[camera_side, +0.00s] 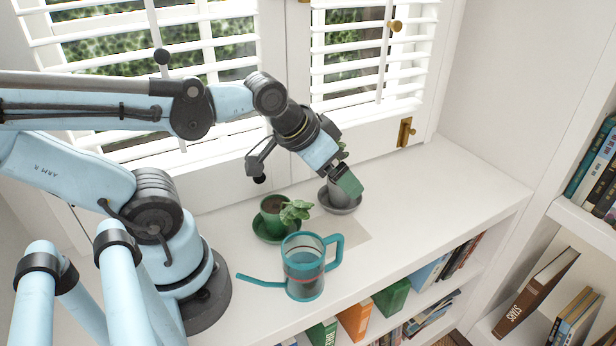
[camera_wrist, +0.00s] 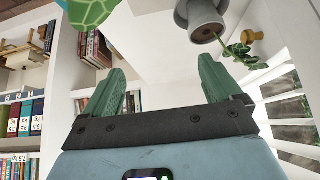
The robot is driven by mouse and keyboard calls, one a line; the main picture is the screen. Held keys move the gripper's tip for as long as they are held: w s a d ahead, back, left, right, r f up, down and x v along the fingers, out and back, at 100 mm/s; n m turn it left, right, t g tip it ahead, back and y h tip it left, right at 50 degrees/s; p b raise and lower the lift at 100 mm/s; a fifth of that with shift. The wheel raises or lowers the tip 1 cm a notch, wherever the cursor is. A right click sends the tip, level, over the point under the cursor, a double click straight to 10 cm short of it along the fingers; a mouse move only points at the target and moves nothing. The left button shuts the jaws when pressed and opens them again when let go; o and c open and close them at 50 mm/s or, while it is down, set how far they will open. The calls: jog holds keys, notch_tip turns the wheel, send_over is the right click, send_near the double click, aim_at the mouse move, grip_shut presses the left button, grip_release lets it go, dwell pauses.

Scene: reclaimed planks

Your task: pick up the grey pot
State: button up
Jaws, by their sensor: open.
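The grey pot (camera_side: 328,198) stands on a grey saucer (camera_side: 345,208) on the white ledge, partly hidden behind my gripper in the side view. In the wrist view the grey pot (camera_wrist: 204,20) appears upside down at the top, with a small leafy sprig at its mouth. My gripper (camera_side: 345,178) is tilted downward and overlaps the pot in the side view. In the wrist view my gripper (camera_wrist: 162,64) has its two green fingers spread, with nothing between them. The pot lies beyond the fingertips and toward the right finger. I cannot tell whether they touch.
A green pot with a leafy plant (camera_side: 274,216) stands left of the grey pot. A teal watering can (camera_side: 303,268) stands in front, its spout pointing left. White shutters (camera_side: 370,50) are behind. Books fill shelves below and right. The ledge is clear at right.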

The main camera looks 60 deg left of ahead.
dwell(0.3)
jog(key=g, duration=0.3)
send_over(338, 199)
jog(key=s+a, duration=0.2)
jog(key=s, duration=0.1)
jog(key=shift+w+x, duration=0.2)
jog(key=shift+x, duration=2.65)
jog(key=shift+w+x, duration=0.15)
jog(key=shift+x, duration=2.7)
jog(key=shift+r, duration=0.1)
jog(key=c, duration=1.3)
